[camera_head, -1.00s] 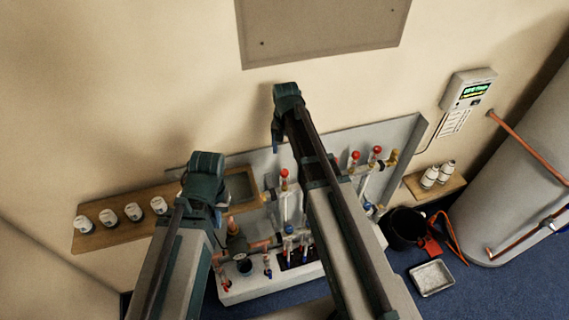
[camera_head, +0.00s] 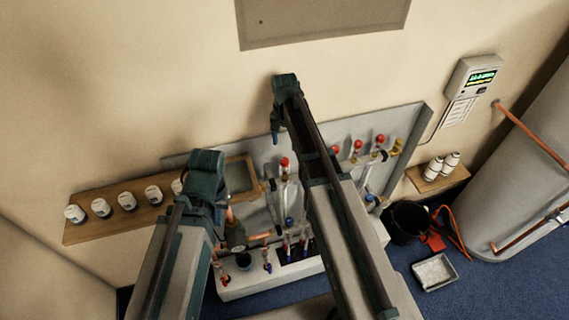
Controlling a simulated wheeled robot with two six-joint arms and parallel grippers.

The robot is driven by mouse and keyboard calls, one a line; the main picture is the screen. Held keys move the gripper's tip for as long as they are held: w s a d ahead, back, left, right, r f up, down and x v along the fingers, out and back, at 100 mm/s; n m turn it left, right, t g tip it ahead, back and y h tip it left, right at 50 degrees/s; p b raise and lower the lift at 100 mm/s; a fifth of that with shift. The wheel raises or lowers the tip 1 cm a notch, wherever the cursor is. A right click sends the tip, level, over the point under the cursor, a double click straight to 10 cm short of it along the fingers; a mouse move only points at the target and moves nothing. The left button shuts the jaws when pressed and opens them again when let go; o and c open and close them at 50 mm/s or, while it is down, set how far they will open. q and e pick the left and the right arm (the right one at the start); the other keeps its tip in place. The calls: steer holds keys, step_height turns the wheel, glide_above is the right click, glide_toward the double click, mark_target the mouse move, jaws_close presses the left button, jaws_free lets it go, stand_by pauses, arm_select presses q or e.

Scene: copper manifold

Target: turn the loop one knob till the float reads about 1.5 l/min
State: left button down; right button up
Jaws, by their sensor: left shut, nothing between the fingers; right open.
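The copper manifold is fixed to a grey back panel (camera_head: 405,125) on the wall. Red knobs show on it: one left of my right arm (camera_head: 284,162) and others right of it (camera_head: 357,146). Clear float tubes hang below them; the floats and scales are too small to read. I cannot tell which knob is loop one. My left gripper (camera_head: 219,214) points down in front of the panel's left part, shut and empty. My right gripper (camera_head: 275,132) points down in front of the panel's upper edge, open and empty. Both are small and partly hidden by my arms, apart from the knobs.
A wooden shelf (camera_head: 90,229) with several white jars is at left. A white trough (camera_head: 240,289) stands below the manifold. At right are a lit wall controller (camera_head: 475,78), a small shelf with white bottles (camera_head: 437,180), a black bucket (camera_head: 405,222), a metal tray (camera_head: 435,272) and a grey tank (camera_head: 530,180).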

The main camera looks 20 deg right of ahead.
mark_target(284, 161)
step_height(284, 161, down, 9)
steer(key=b, duration=0.7)
steer(key=shift+r+b, duration=0.1)
steer(key=shift+b, duration=0.25)
jaws_close()
